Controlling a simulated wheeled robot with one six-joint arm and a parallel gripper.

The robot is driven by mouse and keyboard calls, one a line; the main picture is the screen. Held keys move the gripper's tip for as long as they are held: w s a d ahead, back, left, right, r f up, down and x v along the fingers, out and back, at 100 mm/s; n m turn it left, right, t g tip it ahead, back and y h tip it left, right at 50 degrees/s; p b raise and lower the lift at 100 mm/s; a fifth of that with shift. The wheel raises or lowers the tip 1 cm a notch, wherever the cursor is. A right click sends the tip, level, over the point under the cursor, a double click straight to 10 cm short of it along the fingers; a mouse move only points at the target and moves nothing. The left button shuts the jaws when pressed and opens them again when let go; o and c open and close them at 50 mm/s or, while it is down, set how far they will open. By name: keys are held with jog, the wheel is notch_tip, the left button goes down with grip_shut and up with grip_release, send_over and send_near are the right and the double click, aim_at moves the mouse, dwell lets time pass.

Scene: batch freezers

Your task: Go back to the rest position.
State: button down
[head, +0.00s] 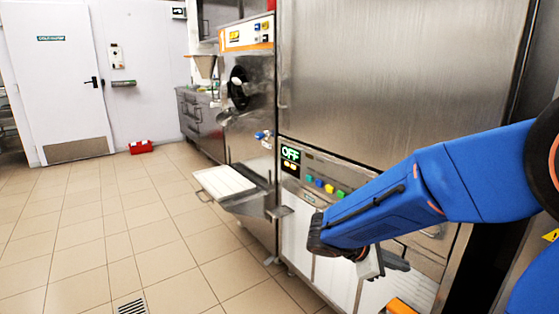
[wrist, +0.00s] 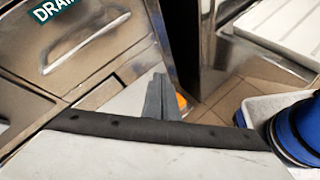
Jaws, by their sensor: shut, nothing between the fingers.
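My gripper (head: 394,260) is at the end of my blue arm, low in front of the steel machine on the right. Its dark fingers are together with nothing held. In the wrist view the shut fingers (wrist: 161,98) point toward the steel front, below a drawer-like panel with a handle and a partly visible green label (wrist: 50,8). I cannot tell whether the fingers touch the panel.
A machine (head: 250,120) with a white tray shelf (head: 224,181) stands left of the large steel unit (head: 390,70), whose display (head: 290,153) reads OFF. A red box (head: 141,147) lies near the white door (head: 60,80). The tiled floor on the left is clear.

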jog(key=s+d+m+g+y, duration=0.15)
jog(key=s+m+y, duration=0.45)
jog(key=s, duration=0.6)
jog(key=s+a+r+m+t+y, duration=0.3)
jog(key=s+a+m+t+y, duration=0.1)
jog(key=s+m, duration=0.4)
jog(key=shift+a+r+m+y, duration=0.3)
jog(key=shift+a+y, duration=0.05)
jog(key=shift+y, duration=0.45)
jog(key=c, duration=2.4)
grip_release()
jog(key=shift+t, duration=0.25)
jog(key=shift+c, duration=0.2)
